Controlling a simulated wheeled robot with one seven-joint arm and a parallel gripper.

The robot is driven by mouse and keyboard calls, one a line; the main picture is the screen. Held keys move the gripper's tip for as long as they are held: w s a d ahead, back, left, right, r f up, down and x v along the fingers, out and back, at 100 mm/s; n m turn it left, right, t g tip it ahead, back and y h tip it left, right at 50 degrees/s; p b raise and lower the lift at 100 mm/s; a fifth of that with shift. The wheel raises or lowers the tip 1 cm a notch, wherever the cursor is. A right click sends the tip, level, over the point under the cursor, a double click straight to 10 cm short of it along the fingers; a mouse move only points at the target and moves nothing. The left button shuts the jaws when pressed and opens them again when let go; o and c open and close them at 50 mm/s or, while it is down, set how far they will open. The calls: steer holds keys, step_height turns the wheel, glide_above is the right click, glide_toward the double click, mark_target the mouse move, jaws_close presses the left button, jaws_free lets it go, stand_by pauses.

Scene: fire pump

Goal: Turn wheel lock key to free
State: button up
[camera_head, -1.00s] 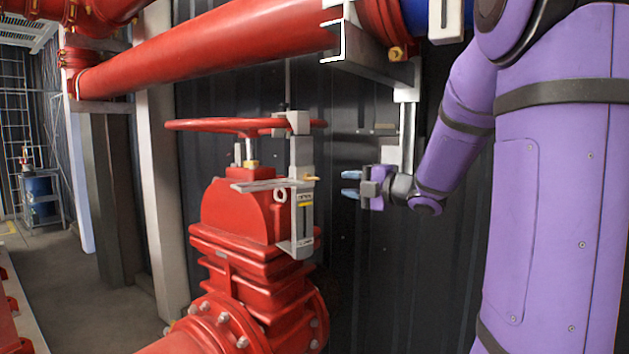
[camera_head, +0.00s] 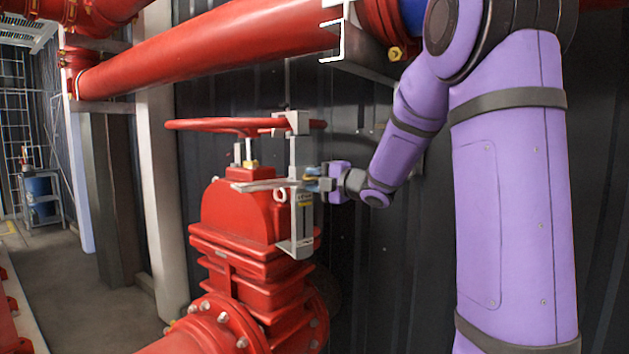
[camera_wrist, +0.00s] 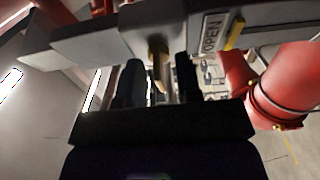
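The red handwheel (camera_head: 215,124) sits on top of the red valve. A grey metal wheel lock (camera_head: 302,222) hangs upright from the wheel's rim beside the valve. In the wrist view the lock carries an OPEN label (camera_wrist: 211,34) and a yellow strip. The small brass key (camera_wrist: 158,64) sticks out from the lock. My gripper (camera_head: 316,180) is at the lock's right side, at key height. In the wrist view its two dark fingers (camera_wrist: 158,84) are apart, one on each side of the key, with gaps showing. In the head view the key is mostly hidden by the fingers.
A thick red pipe (camera_head: 210,58) runs above the wheel, with a metal bracket (camera_head: 340,30) near my arm. A dark corrugated wall (camera_head: 365,270) is behind. Free room lies right of the valve.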

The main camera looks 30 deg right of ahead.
steer(key=shift+s, duration=0.1)
jaws_close()
steer(key=m, duration=0.2)
steer(key=m+t, duration=0.1)
steer(key=m, duration=0.2)
steer(key=shift+a+t, duration=0.1)
steer(key=shift+t, duration=0.2)
steer(key=m+t, duration=0.1)
steer(key=m, duration=0.4)
steer(key=shift+h, duration=0.4)
steer(key=m+h, duration=0.1)
steer(key=m, duration=0.2)
steer(key=m+t+h, duration=0.1)
steer(key=m, duration=0.2)
steer(key=shift+a+t, duration=0.1)
steer(key=shift+t, duration=0.2)
steer(key=shift+r+m+t+h, duration=0.15)
steer(key=shift+m+h, duration=0.4)
steer(key=shift+m, duration=0.75)
steer(key=shift+f+m+t+h, duration=0.15)
steer(key=shift+m+h, duration=0.4)
steer(key=shift+m, duration=0.75)
steer(key=shift+r+m, duration=0.1)
steer(key=shift+m, duration=0.2)
